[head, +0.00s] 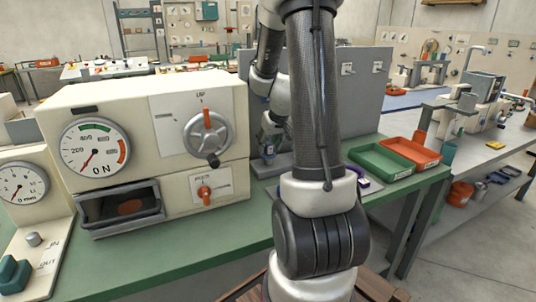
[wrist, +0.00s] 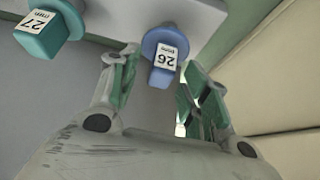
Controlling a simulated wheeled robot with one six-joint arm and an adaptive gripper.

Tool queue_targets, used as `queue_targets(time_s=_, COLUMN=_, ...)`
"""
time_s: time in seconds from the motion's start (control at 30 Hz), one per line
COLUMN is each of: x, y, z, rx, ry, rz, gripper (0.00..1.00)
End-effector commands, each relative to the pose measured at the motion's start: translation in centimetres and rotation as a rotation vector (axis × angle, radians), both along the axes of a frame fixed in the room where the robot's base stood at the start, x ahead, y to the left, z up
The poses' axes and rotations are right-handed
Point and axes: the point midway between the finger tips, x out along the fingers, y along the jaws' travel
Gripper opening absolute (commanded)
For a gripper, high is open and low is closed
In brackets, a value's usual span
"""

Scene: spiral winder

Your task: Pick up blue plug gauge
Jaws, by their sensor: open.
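The blue plug gauge (wrist: 163,55) shows in the wrist view, with a round collar and a white label reading 26. It stands at a light grey surface at the top of that view. My gripper (wrist: 155,80) is open, with one finger on each side of the blue plug gauge's lower part in the picture. I cannot tell whether either finger touches it. A teal plug gauge (wrist: 42,33) labelled 27 is to the left of it.
A cream machine (head: 150,140) with a dial and handwheel stands left of my arm on the green bench (head: 220,240). A green tray (head: 381,163) and an orange tray (head: 411,151) lie to the right. In the wrist view a cream surface (wrist: 275,70) is close on the right.

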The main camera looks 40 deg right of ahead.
Motion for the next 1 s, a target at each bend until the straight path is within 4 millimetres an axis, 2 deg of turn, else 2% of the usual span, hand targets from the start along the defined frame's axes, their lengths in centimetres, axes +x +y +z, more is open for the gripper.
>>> queue_targets(time_s=0.1, x=0.5, y=-0.1, z=-0.9, rx=0.000, ry=0.000, rz=0.000, gripper=0.46)
queue_targets(time_s=0.33, x=0.5, y=-0.1, z=-0.9, rx=-0.001, ry=-0.001, rz=0.000, gripper=0.46)
queue_targets(time_s=0.6, x=0.5, y=-0.1, z=-0.9, rx=0.000, ry=0.000, rz=0.000, gripper=0.00)
queue_targets(time_s=0.87, x=0.5, y=-0.1, z=-0.8, rx=0.000, ry=-0.001, rz=0.000, gripper=0.00)
queue_targets(time_s=1.0, x=0.6, y=-0.1, z=0.6, rx=-0.001, ry=-0.004, rz=0.001, gripper=0.00)
